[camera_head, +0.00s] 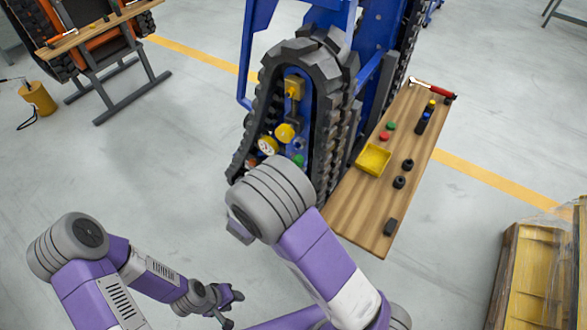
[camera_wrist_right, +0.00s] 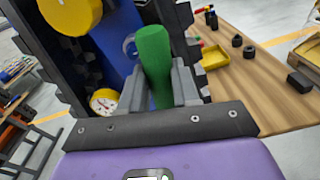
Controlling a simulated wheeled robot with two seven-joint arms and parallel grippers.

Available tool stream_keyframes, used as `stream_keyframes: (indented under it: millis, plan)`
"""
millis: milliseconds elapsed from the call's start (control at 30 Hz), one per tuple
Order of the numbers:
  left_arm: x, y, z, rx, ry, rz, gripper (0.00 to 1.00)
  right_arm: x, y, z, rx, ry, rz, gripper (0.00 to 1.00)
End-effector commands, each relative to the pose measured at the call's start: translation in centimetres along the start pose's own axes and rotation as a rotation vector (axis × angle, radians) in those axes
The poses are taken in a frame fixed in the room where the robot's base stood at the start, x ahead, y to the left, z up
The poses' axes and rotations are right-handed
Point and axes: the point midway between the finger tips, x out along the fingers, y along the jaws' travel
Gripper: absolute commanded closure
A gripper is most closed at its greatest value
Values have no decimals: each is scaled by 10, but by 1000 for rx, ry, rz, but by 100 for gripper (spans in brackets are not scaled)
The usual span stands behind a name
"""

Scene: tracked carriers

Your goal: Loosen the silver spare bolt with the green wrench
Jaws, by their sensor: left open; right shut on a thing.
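My right gripper (camera_wrist_right: 157,88) is shut on the upright green handle of the wrench (camera_wrist_right: 153,60) in the right wrist view. The wrench's working end is not clearly visible. A pale ring shape (camera_wrist_right: 129,46) shows just left of the handle; I cannot tell what it belongs to. In the head view my right arm hides its gripper, and a small green spot (camera_head: 298,160) shows just beyond the arm, on the blue panel inside the track. I cannot make out the silver spare bolt. My left gripper (camera_head: 228,306) is open and empty, low over the floor.
The black track (camera_head: 335,110) surrounds the panel, with yellow parts (camera_head: 284,133) and a gauge (camera_wrist_right: 103,101). A wooden bench (camera_head: 350,215) at right holds a yellow tray (camera_head: 373,160), black pieces and a red-handled tool (camera_head: 432,88). A crate (camera_head: 530,265) stands lower right.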

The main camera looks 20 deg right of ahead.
Motion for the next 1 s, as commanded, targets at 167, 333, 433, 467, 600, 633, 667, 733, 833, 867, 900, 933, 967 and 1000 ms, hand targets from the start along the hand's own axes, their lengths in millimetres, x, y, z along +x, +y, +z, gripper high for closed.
stream_keyframes:
  millis: [167,333,433,467,600,633,667,733,833,867,900,933,967,1000]
  plan:
    - [-1,0,0,0,0,0,57,-10,1,-1,0,1,4,100]
    - [-1,0,0,0,0,0,57,-18,0,-1,0,-1,2,100]
    - [-1,0,0,0,0,0,57,-23,1,-1,0,-1,4,100]
    - [-1,0,0,0,0,0,57,-24,1,-1,0,-1,4,100]
    - [-1,0,0,0,0,0,57,-30,0,-2,0,0,2,100]
    - [-2,0,0,0,0,0,57,-31,0,-2,0,0,2,100]
    - [-2,0,0,0,0,0,57,-32,0,-2,0,0,2,100]
    - [-1,0,0,0,0,0,57,-32,0,-2,0,-1,2,100]
    - [-1,0,0,0,0,0,57,-32,0,-2,0,-1,2,100]
    - [-1,0,0,0,0,0,57,-32,0,-2,0,-1,2,100]
    - [-1,0,0,0,0,0,57,-32,0,-2,0,-1,2,100]
    - [-1,0,0,0,0,0,57,-32,0,-2,0,-1,2,100]
    - [-2,0,0,0,0,0,57,-33,0,-2,0,-1,2,100]
    - [-2,1,0,0,0,0,57,-35,0,-2,0,-1,3,100]
